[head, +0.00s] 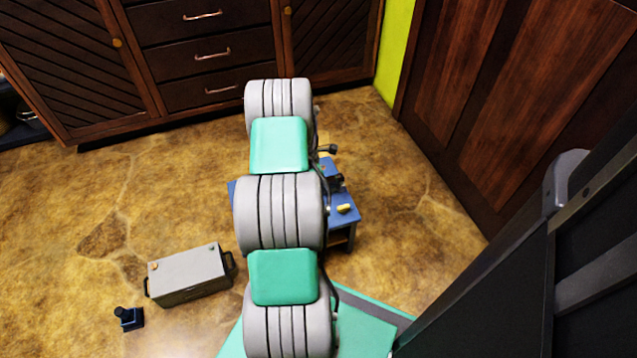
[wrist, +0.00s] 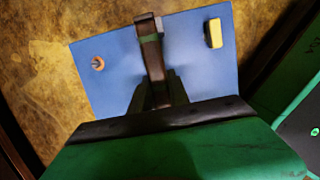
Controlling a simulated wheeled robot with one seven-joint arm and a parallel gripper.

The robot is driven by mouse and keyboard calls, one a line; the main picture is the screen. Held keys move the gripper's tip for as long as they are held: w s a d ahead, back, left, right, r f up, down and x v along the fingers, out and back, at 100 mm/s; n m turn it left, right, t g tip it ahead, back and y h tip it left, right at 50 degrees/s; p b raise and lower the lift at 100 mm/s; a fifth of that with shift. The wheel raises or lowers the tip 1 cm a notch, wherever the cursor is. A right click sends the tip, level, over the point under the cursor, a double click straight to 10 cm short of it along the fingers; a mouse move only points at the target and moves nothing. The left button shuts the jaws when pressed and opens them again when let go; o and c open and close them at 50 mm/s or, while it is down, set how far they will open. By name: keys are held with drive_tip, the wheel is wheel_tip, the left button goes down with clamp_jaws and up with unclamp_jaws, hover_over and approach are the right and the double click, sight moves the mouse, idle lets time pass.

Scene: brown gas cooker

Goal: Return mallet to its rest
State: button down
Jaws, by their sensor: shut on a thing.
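In the head view my arm hides most of the mallet and gripper. The blue table also shows in the head view (head: 349,221), partly behind my arm. I cannot identify the mallet's rest for certain.
A yellow block (wrist: 214,33) and a small brownish round thing (wrist: 98,63) are on the blue table. A grey box (head: 190,272) with handles and a small dark blue object (head: 128,318) stand on the floor at left. Wooden drawers (head: 213,55) line the back.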

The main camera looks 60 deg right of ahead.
drive_tip(key=shift+f, duration=0.35)
drive_tip(key=c, duration=0.6)
unclamp_jaws()
drive_tip(key=shift+s+d+p+v, duration=0.2)
drive_tip(key=shift+p+v, duration=0.8)
drive_tip(key=shift+v, duration=0.3)
drive_tip(key=shift+s+d+p+v, duration=0.2)
drive_tip(key=shift+p+v, duration=0.8)
drive_tip(key=shift+v, duration=0.35)
drive_tip(key=shift+s+d+p+v, duration=0.2)
drive_tip(key=shift+p+v, duration=0.8)
drive_tip(key=shift+v, duration=0.3)
drive_tip(key=shift+r, duration=0.2)
